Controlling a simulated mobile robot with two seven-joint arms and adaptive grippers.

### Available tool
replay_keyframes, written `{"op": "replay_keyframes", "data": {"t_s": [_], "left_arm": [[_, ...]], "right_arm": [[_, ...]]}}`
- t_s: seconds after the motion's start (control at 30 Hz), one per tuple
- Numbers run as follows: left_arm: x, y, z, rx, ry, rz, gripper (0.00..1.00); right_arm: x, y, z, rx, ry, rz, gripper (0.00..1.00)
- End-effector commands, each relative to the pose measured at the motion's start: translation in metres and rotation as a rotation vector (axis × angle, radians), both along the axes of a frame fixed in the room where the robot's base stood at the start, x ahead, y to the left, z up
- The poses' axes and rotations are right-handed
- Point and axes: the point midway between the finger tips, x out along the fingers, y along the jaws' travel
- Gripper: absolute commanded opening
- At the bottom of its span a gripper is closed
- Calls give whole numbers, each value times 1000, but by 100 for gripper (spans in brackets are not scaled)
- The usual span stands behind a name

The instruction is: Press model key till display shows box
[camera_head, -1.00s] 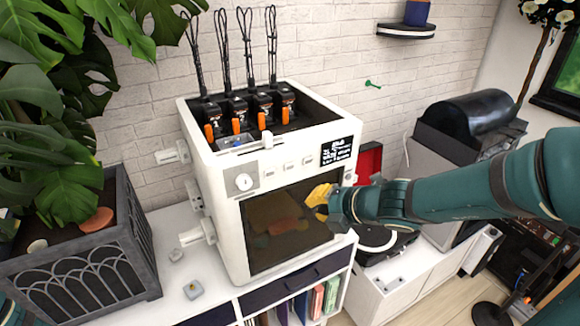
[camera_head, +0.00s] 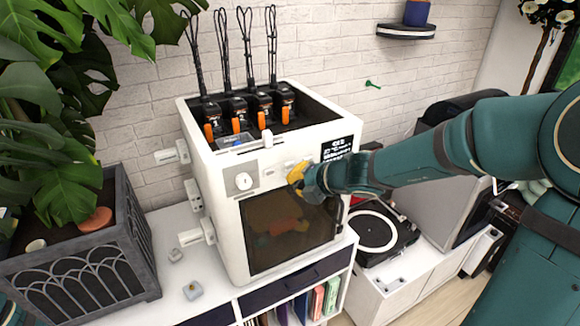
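The white 3D printer (camera_head: 222,215) stands on a white cabinet. Its black display (camera_head: 336,149) at the upper right of the front shows small white text, too small to read. A row of small pale keys lies left of the display; one key (camera_head: 269,172) shows, and those farther right are partly hidden by my gripper. My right gripper (camera_head: 293,178) has yellow fingertips and is at the key row, just below and left of the display. I cannot tell whether it touches a key or whether its fingers are shut. My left gripper is not in view.
A dark window door (camera_head: 285,240) fills the lower front. A record player (camera_head: 376,232) stands to the right. A planter (camera_head: 85,262) with large leaves stands at left.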

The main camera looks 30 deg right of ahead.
Motion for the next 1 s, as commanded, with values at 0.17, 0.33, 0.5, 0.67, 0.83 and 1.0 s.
{"op": "replay_keyframes", "data": {"t_s": [0.17, 0.33, 0.5, 0.67, 0.83, 1.0], "left_arm": [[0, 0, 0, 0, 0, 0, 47], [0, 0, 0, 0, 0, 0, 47], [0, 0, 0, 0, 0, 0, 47], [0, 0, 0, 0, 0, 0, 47], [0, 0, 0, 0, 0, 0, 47], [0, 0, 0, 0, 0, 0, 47]], "right_arm": [[3, 0, 0, 0, 0, 0, 0], [3, 0, 0, 0, 0, -1, 0], [3, 0, 0, 0, 0, -1, 0], [3, 0, 0, 0, 0, -1, 0], [3, 0, 0, 0, 0, -1, 0], [3, 0, 0, 0, 0, -1, 0]]}}
